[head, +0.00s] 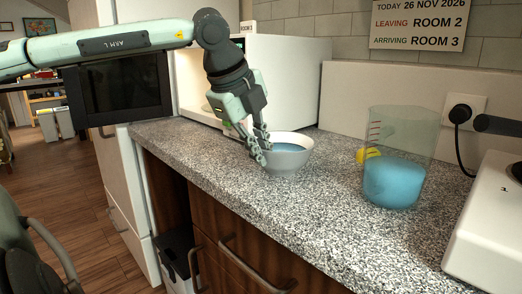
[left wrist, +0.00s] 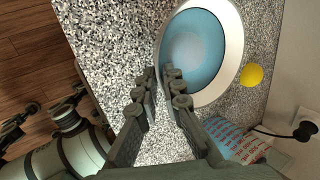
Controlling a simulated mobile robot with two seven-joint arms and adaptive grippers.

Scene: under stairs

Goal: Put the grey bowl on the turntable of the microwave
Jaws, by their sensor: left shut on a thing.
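My left gripper (head: 262,146) is shut on the bowl's near left rim. In the left wrist view its fingertips (left wrist: 160,78) lie on either side of that rim. I cannot tell whether the bowl touches the counter. The white microwave (head: 285,80) stands behind the bowl, its dark door (head: 118,88) swung open to the left. My arm covers part of its opening, and I cannot make out the turntable.
A clear measuring jug (head: 398,165) with blue contents stands right of the bowl. A yellow ball-like thing (left wrist: 252,75) is beside it. A white appliance (head: 492,225) fills the right end. The speckled counter (head: 325,215) is clear in front.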

